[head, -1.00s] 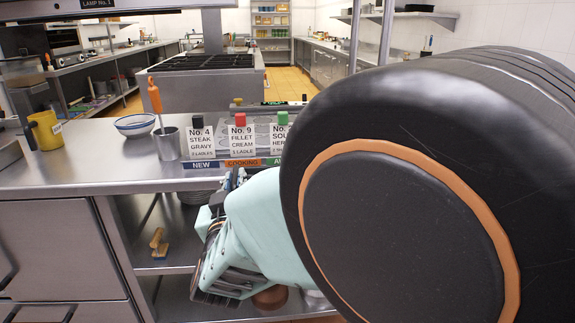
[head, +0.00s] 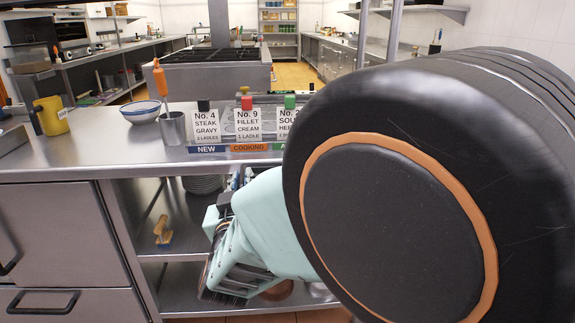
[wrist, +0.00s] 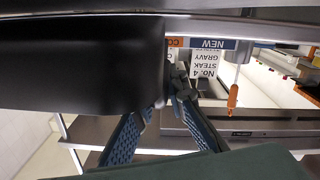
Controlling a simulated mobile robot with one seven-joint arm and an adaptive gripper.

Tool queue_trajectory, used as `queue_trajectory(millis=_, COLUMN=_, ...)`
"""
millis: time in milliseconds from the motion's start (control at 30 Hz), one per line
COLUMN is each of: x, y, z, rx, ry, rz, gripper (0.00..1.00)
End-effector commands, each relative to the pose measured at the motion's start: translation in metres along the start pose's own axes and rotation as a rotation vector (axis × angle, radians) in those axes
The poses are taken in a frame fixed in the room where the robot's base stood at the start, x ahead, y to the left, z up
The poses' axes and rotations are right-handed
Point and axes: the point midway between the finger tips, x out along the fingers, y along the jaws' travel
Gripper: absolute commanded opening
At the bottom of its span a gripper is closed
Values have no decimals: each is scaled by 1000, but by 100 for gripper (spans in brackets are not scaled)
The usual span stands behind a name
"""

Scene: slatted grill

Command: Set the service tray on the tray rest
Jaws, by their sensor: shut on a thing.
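My gripper (wrist: 172,90) shows its two blue fingers in the wrist view, closed together at the tips. They meet at the edge of a large dark slab, which appears to be the service tray (wrist: 75,65); it fills the upper left of that view, so its full shape is cut off. In the head view only small blue parts of my gripper (head: 236,180) show, by the counter's front edge. My large black arm joint hides the tray there. I cannot make out the tray rest in either view.
The steel counter (head: 90,160) carries a yellow jug (head: 52,115), a bowl (head: 143,112), a metal cup (head: 173,129) with an orange-handled utensil, and label cards (head: 249,124). A brush (head: 162,232) lies on the shelf below.

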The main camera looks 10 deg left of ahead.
Motion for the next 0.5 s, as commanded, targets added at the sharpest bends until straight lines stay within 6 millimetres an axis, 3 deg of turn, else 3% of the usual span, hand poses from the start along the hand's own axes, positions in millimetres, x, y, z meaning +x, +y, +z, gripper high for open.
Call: queue_trajectory(millis=500, x=0, y=-1, z=4, rx=-2, ry=3, rz=1, gripper=0)
